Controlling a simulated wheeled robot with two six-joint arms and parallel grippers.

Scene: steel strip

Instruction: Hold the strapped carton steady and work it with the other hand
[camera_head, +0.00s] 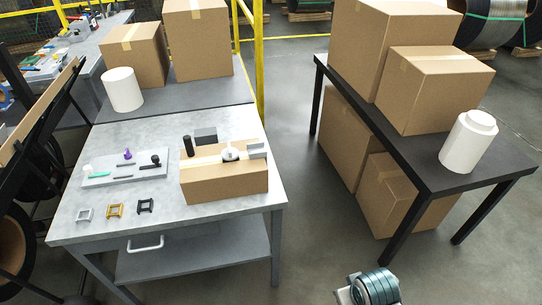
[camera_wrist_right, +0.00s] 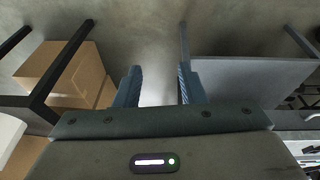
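A brown carton (camera_head: 225,186) sits at the right front of the grey workbench (camera_head: 164,218), with a pale band across its top. A round white-and-dark item (camera_head: 231,153) and a grey block (camera_head: 257,150) are at its top; whether they are fixed to it I cannot tell. Part of my right arm (camera_head: 372,290) shows at the bottom edge of the head view, apart from the bench. In the right wrist view my right gripper (camera_wrist_right: 159,70) has its two blue fingers spread, with nothing between them. My left gripper is not in view.
A grey tray (camera_head: 112,174) with small tools lies left of the carton, with three small buckles (camera_head: 115,210) in front. A black cylinder (camera_head: 188,146) stands near the carton. A black table (camera_head: 400,150) with large cartons stands right. Clear floor lies between.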

